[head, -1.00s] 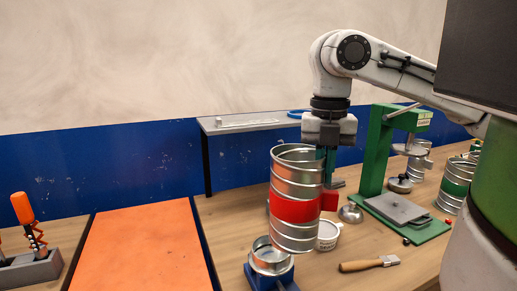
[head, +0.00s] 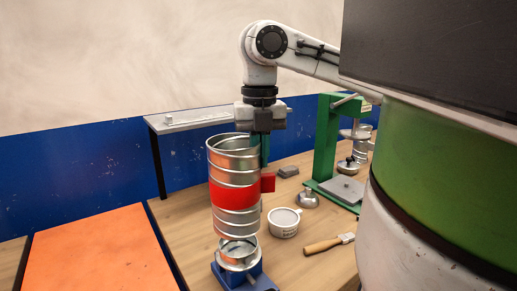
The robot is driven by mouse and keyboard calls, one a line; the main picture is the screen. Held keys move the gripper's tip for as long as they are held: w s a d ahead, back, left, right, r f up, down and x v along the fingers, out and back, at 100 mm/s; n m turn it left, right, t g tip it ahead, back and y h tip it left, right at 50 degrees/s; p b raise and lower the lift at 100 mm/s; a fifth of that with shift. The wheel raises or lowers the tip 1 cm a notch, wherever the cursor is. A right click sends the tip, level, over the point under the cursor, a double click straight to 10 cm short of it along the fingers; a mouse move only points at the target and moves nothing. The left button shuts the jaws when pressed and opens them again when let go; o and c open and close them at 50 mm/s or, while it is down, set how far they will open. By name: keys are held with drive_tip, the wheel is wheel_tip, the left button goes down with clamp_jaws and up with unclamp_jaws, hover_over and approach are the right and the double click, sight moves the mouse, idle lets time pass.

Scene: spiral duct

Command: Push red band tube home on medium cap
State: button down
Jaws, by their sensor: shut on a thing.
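The red band tube (head: 233,195) is a silver ribbed duct with a wide red band and a red block on its right side. It is nearly upright, leaning slightly. My gripper (head: 263,153) is shut on its upper right wall. The metal cap (head: 238,256) sits on a blue stand (head: 247,279) directly below the tube. The tube's lower end overlaps the cap's back rim in the picture. I cannot tell whether they touch or a small gap is left.
A small metal cone piece (head: 307,198) and a green press (head: 326,150) stand behind. A grey shelf (head: 190,121) is at the back. An orange surface (head: 98,255) is at left.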

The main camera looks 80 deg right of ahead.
sight(260, 189)
drive_tip(key=shift+f+b, duration=1)
drive_tip(key=shift+f, duration=1.15)
drive_tip(key=shift+p, duration=0.9)
drive_tip(key=shift+f+b, duration=1.25)
drive_tip(key=shift+f, duration=0.85)
drive_tip(key=c, duration=1.2)
unclamp_jaws()
drive_tip(key=shift+r, duration=0.1)
wheel_tip(260, 189, up, 11)
drive_tip(key=shift+f+p, duration=0.15)
drive_tip(key=shift+p, duration=0.55)
